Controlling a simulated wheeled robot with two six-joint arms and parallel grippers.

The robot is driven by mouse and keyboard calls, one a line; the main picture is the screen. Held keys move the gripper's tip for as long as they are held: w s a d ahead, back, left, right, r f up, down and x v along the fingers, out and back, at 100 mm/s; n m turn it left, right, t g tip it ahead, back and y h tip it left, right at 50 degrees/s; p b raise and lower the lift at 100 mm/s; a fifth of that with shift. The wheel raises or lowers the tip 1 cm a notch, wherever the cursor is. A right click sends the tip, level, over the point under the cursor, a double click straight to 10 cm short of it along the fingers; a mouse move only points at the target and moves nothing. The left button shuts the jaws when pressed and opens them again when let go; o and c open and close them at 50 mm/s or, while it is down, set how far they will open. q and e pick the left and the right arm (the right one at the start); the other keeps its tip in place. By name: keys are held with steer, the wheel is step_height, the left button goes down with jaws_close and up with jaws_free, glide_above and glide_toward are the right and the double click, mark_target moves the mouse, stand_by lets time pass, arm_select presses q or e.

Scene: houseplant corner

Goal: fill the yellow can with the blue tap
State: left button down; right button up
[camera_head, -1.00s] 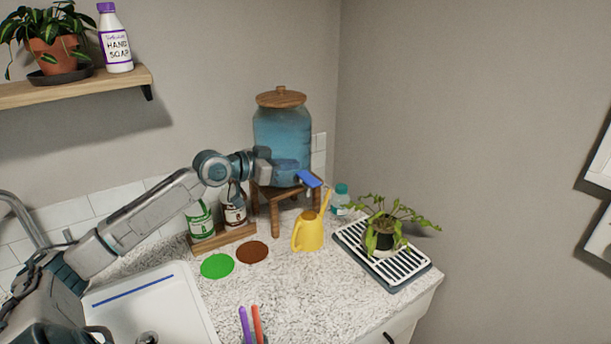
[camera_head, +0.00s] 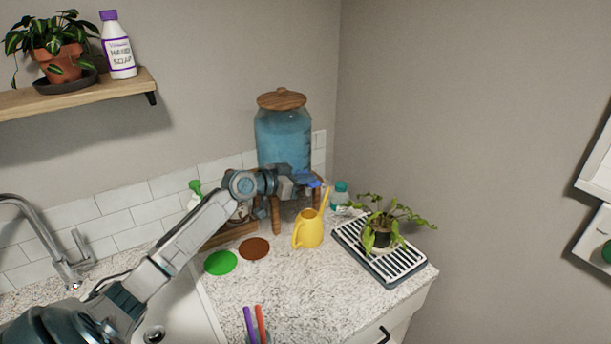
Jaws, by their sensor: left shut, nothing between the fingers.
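The yellow can (camera_head: 306,232) stands upright on the counter, its spout pointing up to the right. Behind it, a glass dispenser (camera_head: 284,138) of blue liquid with a wooden lid sits on a wooden stand. Its blue tap (camera_head: 313,183) is at the front right, above the can, and is partly hidden by my left gripper. My left gripper (camera_head: 302,182) is shut and empty, right at the tap; I cannot tell whether it touches it. No water stream can be made out. My right gripper is not in view.
A potted plant (camera_head: 378,236) stands on a slatted tray (camera_head: 400,262) right of the can. A teal-capped bottle (camera_head: 340,194) stands behind. Green (camera_head: 220,262) and brown (camera_head: 254,248) discs lie left. Purple and orange sticks (camera_head: 255,322) stand in front.

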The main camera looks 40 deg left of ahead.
arm_select(q)
steer(key=shift+w, duration=0.1)
steer(key=f+m+b, duration=0.1)
steer(key=b, duration=0.2)
steer(key=f+m+y+b, duration=0.1)
steer(key=m+b, duration=0.1)
steer(key=b, duration=0.2)
steer(key=shift+d+f+t, duration=0.1)
steer(key=shift+d+t, duration=0.2)
steer(key=shift+t, duration=0.1)
stand_by(6.8)
